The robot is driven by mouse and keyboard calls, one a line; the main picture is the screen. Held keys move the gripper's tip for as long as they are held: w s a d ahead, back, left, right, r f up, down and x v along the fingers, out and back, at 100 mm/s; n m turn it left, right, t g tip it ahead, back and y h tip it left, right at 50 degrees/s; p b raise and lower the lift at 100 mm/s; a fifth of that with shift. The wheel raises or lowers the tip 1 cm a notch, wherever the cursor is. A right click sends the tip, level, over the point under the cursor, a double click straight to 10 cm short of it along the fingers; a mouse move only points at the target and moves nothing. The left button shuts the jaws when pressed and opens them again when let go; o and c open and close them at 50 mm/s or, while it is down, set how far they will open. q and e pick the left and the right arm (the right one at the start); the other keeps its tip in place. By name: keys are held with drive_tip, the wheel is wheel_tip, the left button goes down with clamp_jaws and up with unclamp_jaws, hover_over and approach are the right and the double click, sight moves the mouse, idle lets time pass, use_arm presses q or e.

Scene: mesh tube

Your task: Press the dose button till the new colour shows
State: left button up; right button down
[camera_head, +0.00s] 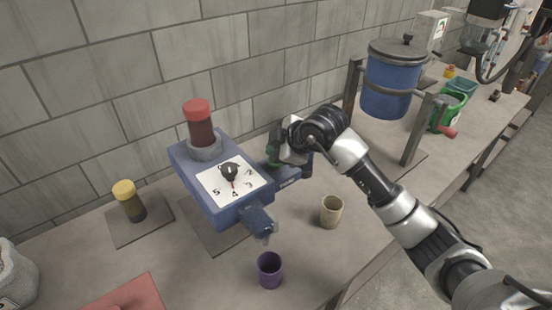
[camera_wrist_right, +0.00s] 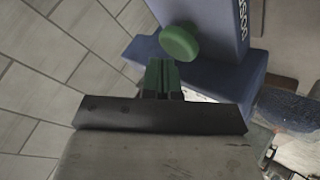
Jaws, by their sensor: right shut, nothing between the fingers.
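The blue dispenser (camera_head: 203,176) stands on the bench with a white numbered dial (camera_head: 234,186) on its sloped face. A dark bottle with a red cap (camera_head: 199,124) stands upside down or upright on its top; I cannot tell which. In the right wrist view a round green button (camera_wrist_right: 180,43) sits on the blue body. My right gripper (camera_head: 274,158) is at the dispenser's right side, shut and empty. Its green fingertips (camera_wrist_right: 162,76) are just below the button in the wrist view; I cannot tell whether they touch it. My left gripper is out of view.
A purple cup (camera_head: 270,270) stands near the spout (camera_head: 261,222). A beige cup (camera_head: 331,211) is to its right. A yellow-capped bottle (camera_head: 129,201) stands left. A blue lidded pot (camera_head: 391,83) hangs in a frame behind my arm. The tiled wall is close behind.

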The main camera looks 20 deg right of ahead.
drive_tip(key=shift+f+b, duration=0.6)
drive_tip(key=shift+f, duration=0.25)
idle(0.7)
idle(0.4)
drive_tip(key=shift+r+p, duration=1)
drive_tip(key=shift+r, duration=0.25)
drive_tip(key=shift+r, duration=0.1)
wheel_tip(320, 180, up, 5)
drive_tip(key=p, duration=0.4)
